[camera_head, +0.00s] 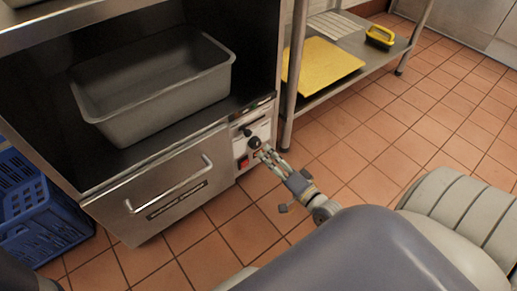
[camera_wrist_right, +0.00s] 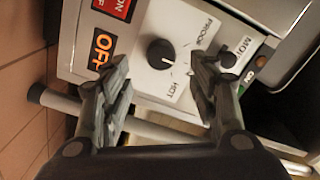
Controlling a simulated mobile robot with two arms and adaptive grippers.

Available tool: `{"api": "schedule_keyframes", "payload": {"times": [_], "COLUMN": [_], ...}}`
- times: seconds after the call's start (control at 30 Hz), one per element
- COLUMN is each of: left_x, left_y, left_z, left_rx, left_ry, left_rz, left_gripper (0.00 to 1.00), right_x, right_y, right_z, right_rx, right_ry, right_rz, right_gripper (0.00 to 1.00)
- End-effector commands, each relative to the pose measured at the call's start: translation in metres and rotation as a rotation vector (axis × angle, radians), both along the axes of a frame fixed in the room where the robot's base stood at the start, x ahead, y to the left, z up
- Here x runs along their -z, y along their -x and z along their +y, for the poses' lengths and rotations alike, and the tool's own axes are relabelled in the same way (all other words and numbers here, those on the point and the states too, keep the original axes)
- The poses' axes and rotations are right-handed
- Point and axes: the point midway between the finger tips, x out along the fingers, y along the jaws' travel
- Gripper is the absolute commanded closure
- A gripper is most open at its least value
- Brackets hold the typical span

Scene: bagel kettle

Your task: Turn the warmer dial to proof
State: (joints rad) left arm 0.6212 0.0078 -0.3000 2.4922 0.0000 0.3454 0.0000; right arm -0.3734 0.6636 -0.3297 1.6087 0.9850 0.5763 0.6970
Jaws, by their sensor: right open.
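The warmer's control panel (camera_head: 240,150) is at the right end of the cabinet front. The black warmer dial (camera_wrist_right: 161,53) sits on a white plate in the right wrist view, with the words PROOF and HOT printed beside it. The dial also shows in the head view (camera_head: 254,143). A white mark on the dial's rim points toward the lower right in the wrist view, between the two words. My right gripper (camera_head: 266,153) is open in front of the panel. In the wrist view its fingers (camera_wrist_right: 160,85) stand apart on either side of the dial, which shows no clear contact. My left gripper is out of view.
A second black knob (camera_wrist_right: 228,59) is beside the dial, with a red ON/OFF switch (camera_head: 243,162) below. A drawer handle (camera_head: 170,187) projects from the warmer. A grey pan (camera_head: 150,95) sits above. A blue crate (camera_head: 40,210) is at left. The tiled floor right of the panel is clear.

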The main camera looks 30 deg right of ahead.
Motion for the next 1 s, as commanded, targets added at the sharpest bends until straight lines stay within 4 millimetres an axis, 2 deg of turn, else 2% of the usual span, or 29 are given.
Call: {"api": "schedule_keyframes", "payload": {"times": [0.03,0.17,0.3,0.43,0.7,0.73,0.77,0.9,0.93,1.0], "left_x": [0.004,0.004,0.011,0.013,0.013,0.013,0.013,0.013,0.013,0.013], "left_y": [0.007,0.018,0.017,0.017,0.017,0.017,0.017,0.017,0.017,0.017], "left_z": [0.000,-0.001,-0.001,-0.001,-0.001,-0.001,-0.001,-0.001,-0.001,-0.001], "left_rx": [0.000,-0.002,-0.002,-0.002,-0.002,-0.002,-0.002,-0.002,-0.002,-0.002], "left_ry": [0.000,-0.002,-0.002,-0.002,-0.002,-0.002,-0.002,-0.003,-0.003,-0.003], "left_rz": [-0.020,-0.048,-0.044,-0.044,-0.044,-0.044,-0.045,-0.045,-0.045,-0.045], "left_gripper": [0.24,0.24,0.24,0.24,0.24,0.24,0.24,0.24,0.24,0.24], "right_x": [0.003,0.002,0.001,0.000,-0.001,-0.001,-0.001,-0.001,-0.001,-0.001], "right_y": [-0.012,-0.035,-0.051,-0.059,-0.060,-0.060,-0.060,-0.060,-0.060,-0.060], "right_z": [0.001,0.003,0.005,0.005,0.005,0.005,0.005,0.005,0.005,0.005], "right_rx": [0.000,0.000,0.000,-0.001,-0.001,-0.001,-0.001,-0.001,-0.001,-0.001], "right_ry": [-0.001,0.000,0.000,0.001,0.001,0.001,0.001,0.001,0.001,0.001], "right_rz": [-0.006,-0.006,-0.004,-0.002,-0.002,-0.002,-0.002,-0.002,-0.002,-0.002], "right_gripper": [0.45,0.45,0.45,0.45,0.45,0.48,0.55,0.86,0.90,0.90]}}
